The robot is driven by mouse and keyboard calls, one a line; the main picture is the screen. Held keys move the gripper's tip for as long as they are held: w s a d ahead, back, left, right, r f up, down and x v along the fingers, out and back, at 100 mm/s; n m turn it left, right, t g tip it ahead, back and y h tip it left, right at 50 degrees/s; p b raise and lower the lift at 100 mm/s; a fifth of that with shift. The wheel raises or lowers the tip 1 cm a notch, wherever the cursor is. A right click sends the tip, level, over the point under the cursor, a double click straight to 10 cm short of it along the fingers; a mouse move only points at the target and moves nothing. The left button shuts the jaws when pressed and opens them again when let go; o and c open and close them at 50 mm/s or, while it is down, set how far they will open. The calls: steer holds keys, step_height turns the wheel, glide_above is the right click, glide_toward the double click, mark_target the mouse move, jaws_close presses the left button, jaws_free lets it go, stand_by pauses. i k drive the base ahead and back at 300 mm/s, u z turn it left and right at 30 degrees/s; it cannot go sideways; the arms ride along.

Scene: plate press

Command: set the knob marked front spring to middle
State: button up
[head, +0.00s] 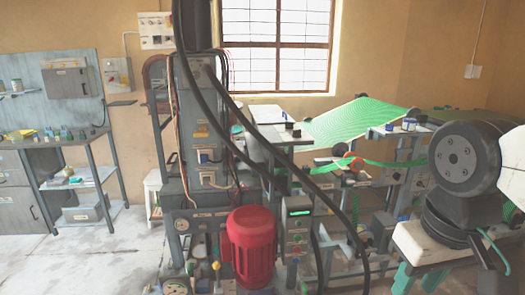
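The press machine (205,130) stands in the middle of the head view, a tall grey column with small boxes and switches on it. A grey control box (297,226) with a green-lit display and small dials or buttons stands at its front. I cannot make out any marking that reads front spring, so I cannot tell which part is that knob or how it is set. A small yellow-topped lever or knob (216,266) shows low at the front. My gripper is not in view; a dark joint and pale links of my arm fill the right side.
A red motor (250,248) stands before the press. Thick black cables cross the middle. A green sheet (355,118) runs over the machine frames behind. A shelf bench (75,185) stands at the left. Pale floor (90,265) is clear at the lower left.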

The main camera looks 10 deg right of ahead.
mark_target(296, 133)
steer(key=z, duration=0.4)
steer(key=i, duration=0.9)
steer(key=u, duration=0.4)
